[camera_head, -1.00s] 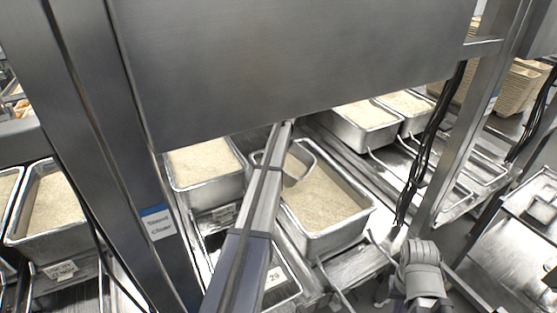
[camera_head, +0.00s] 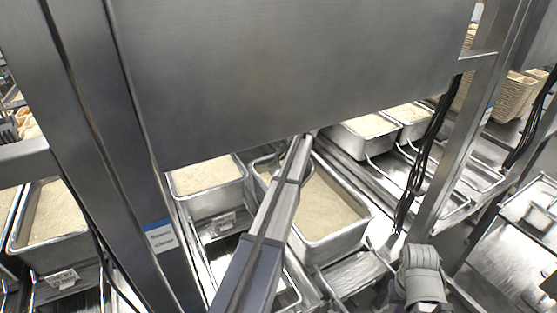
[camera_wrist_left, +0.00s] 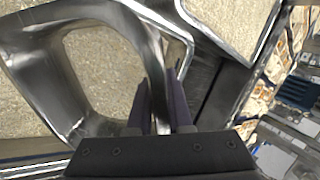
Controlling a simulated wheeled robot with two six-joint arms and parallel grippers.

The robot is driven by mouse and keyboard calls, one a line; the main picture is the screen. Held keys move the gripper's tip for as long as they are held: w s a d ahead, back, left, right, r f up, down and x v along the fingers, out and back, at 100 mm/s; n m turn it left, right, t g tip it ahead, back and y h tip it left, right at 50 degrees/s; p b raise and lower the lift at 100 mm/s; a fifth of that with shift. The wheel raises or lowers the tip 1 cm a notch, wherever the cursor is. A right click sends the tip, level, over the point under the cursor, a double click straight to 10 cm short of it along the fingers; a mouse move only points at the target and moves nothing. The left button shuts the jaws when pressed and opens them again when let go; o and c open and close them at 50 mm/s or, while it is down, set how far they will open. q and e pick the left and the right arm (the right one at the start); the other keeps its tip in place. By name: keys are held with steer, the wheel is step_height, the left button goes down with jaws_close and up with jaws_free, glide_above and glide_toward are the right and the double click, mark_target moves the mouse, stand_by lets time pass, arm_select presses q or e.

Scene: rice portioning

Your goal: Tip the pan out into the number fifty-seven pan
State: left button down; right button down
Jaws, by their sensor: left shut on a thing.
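In the left wrist view my left gripper (camera_wrist_left: 160,105) is shut on a bent metal handle (camera_wrist_left: 95,25), with rice seen through and beside its loop. In the head view my left arm reaches to the far end of a deep steel pan of rice (camera_head: 340,242); the arm and the steel hood hide the fingers and the grip. I cannot tell for certain which pan the handle belongs to. No number fifty-seven is readable. My right gripper's fingers are not seen.
The big steel hood (camera_head: 290,70) overhangs the pans. A post (camera_head: 95,130) stands at left and another (camera_head: 455,160) at right, with hanging black cables (camera_head: 425,165). More rice pans stand at far left (camera_head: 50,245) and at the back right (camera_head: 365,140).

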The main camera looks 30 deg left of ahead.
arm_select(q)
steer(key=shift+d+r+y, duration=0.4)
steer(key=shift+r+y, duration=0.2)
steer(key=shift+r, duration=0.05)
steer(key=shift+d+r+y, duration=0.4)
steer(key=shift+r+y, duration=0.2)
steer(key=shift+d+r+y+b, duration=0.95)
steer(key=shift+r+y+b, duration=0.1)
steer(key=shift+y, duration=0.15)
steer(key=shift+d+r+y+b, duration=0.7)
steer(key=shift+d+y+b, duration=0.35)
steer(key=shift+b, duration=0.1)
steer(key=shift+d+r+y+b, duration=0.7)
steer(key=shift+d+y+b, duration=0.35)
steer(key=shift+b, duration=0.05)
